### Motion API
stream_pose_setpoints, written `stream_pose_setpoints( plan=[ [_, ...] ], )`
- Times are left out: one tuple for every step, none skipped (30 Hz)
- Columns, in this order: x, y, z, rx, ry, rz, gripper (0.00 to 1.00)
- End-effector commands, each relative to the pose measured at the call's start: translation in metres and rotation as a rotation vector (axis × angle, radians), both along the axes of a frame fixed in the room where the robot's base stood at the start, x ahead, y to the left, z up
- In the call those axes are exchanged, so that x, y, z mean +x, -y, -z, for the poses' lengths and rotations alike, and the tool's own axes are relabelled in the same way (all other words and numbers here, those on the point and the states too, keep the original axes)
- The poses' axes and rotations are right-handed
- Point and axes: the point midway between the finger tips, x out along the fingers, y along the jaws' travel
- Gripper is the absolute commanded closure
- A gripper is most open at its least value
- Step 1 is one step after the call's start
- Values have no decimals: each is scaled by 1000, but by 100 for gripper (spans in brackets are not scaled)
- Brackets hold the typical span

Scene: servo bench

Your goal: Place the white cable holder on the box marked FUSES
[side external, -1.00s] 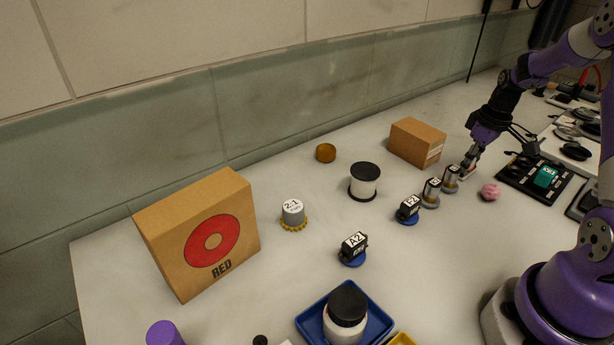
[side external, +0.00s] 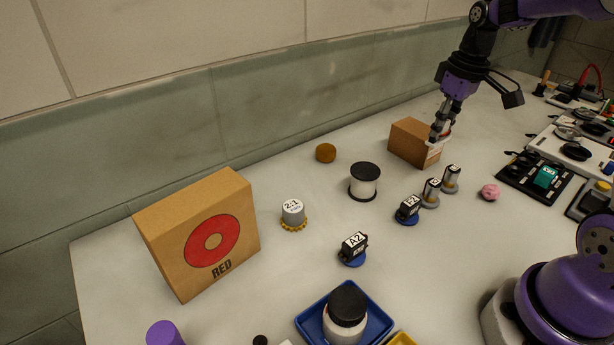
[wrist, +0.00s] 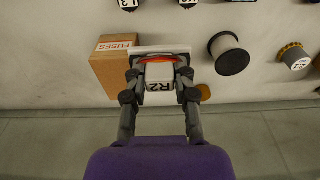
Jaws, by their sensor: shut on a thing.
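The white cable holder (wrist: 160,70) is between my gripper's fingers in the wrist view, with an R2 label, a white plate edge and an orange-red band. In the side view the holder (side external: 435,143) is small and partly hidden by the fingers. My gripper (side external: 441,130) is shut on it, and its fingers also show in the wrist view (wrist: 159,80). I cannot tell whether holder and box touch.
A black-and-white spool (side external: 364,182) stands left of the box, with an amber cylinder (side external: 326,152) beyond. Small labelled parts (side external: 408,209) stand in a row in front. A pink lump (side external: 490,191) lies right. A large RED box (side external: 200,235) stands left.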

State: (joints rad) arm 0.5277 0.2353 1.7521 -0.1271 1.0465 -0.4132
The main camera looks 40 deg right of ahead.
Motion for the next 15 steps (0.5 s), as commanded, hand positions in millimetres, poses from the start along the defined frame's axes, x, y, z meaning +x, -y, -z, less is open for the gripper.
stream_pose_setpoints(
  plan=[
    [9,-5,-8,-1,6,-5,100],
    [15,-7,-14,1,6,-5,100],
    [23,-11,-22,2,7,-5,100],
    [29,-14,-28,3,8,-7,100],
    [34,-18,-34,4,6,-7,100],
    [41,-21,-42,3,7,-6,100],
    [46,-25,-47,3,6,-6,100],
    [49,-27,-52,3,5,-6,100],
    [54,-31,-58,1,4,-6,100],
    [57,-33,-62,1,4,-4,100],
    [59,-35,-66,-1,3,-4,100],
    [61,-36,-69,-2,2,-3,100],
    [62,-36,-69,-2,1,-2,100],
    [63,-34,-69,-3,0,0,100],
    [63,-29,-68,-4,-1,2,100]
  ],
)
